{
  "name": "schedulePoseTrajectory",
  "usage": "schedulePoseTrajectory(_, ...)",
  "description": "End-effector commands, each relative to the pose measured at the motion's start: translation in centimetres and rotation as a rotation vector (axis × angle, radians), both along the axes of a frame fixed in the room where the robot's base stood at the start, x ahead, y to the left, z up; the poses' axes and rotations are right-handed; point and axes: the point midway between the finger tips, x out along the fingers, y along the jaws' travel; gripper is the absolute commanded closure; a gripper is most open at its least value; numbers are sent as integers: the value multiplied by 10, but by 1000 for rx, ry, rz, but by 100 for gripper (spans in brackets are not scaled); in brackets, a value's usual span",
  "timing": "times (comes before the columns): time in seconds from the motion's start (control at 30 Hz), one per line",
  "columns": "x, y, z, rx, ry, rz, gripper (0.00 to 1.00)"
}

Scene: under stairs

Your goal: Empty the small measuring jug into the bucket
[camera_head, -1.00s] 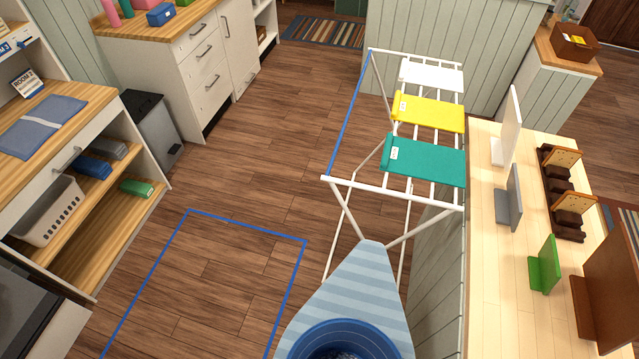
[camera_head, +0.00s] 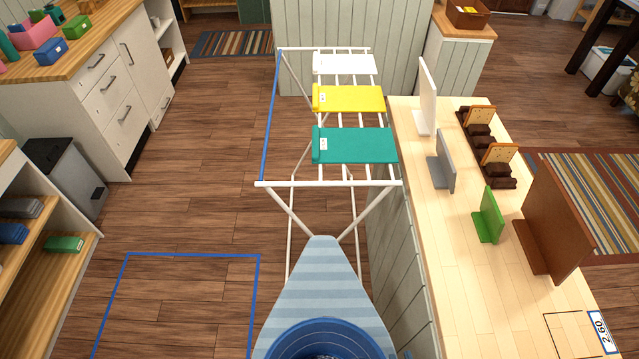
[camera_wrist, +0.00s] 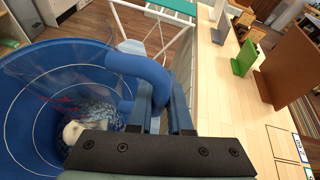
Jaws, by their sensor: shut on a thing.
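The measuring jug (camera_wrist: 25,75) is a blue, round vessel with white rings, faint red marks on its wall and a thick blue handle (camera_wrist: 142,68). My gripper (camera_wrist: 160,112) is shut on that handle, at the jug's right side in the wrist view. Inside the jug lie blue-and-white speckled contents (camera_wrist: 95,115) and a pale lump (camera_wrist: 73,132). In the head view a blue round vessel (camera_head: 285,345), which looks like the same jug, is cut off by the bottom edge in front of the striped ironing board. My gripper is hidden there. I cannot make out a separate bucket.
The ironing board (camera_head: 320,280) points at a drying rack (camera_head: 330,184) with folded cloths. A pale wooden counter (camera_head: 460,260) on the right bears upright panels and brown holders. A blue outline (camera_head: 190,256) marks bare floor at left. Shelves and a grey bin (camera_head: 65,175) stand further left.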

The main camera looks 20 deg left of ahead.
Motion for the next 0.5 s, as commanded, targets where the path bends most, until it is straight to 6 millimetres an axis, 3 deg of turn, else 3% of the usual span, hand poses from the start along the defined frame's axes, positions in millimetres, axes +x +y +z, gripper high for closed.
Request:
schedulePoseTrajectory(0.1, 1, -6, -20, 122, 34, 4, 100)
schedulePoseTrajectory(0.5, 1, -5, 15, 136, 38, 2, 100)
